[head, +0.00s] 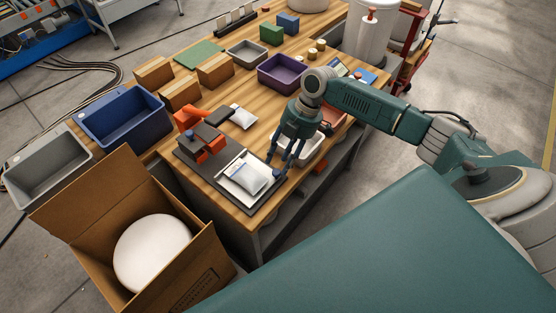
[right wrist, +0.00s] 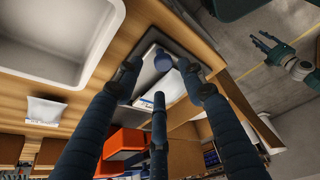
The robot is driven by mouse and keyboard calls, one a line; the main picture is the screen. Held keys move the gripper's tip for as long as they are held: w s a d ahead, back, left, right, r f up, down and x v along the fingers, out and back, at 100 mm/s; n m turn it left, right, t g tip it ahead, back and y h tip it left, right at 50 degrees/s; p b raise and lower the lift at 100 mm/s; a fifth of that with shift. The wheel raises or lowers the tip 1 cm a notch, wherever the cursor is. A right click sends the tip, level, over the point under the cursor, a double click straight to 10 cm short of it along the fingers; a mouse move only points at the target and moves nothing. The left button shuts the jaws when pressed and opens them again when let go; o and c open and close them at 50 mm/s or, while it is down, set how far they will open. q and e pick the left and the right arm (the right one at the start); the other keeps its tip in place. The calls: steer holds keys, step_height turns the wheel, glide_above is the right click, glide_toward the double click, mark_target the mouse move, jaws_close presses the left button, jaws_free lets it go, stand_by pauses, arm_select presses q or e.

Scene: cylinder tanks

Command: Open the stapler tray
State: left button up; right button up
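The stapler is a dark flat base with orange-red parts and a black-ended lever (head: 207,146), left of the table's middle in the head view. A white tray (head: 232,190) holding a pale packet (head: 250,177) sits on its near part. A small blue knob (head: 281,174) is at the base's right edge; it also shows in the right wrist view (right wrist: 163,62). My right gripper (head: 279,163) is just above the knob, its fingers apart around it; I see no clear contact. My left gripper (right wrist: 268,44) shows only in the right wrist view, fingers spread, over the floor.
A white bin (head: 312,152) stands close behind my right gripper. A purple bin (head: 284,73), grey bin (head: 247,53) and several cardboard boxes stand further back. An open carton (head: 95,215) with a white round object stands at the table's near left. A blue bin (head: 125,117) is left.

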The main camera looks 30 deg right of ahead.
steer(key=v, duration=0.8)
steer(key=shift+r, duration=0.3)
steer(key=shift+f, duration=0.1)
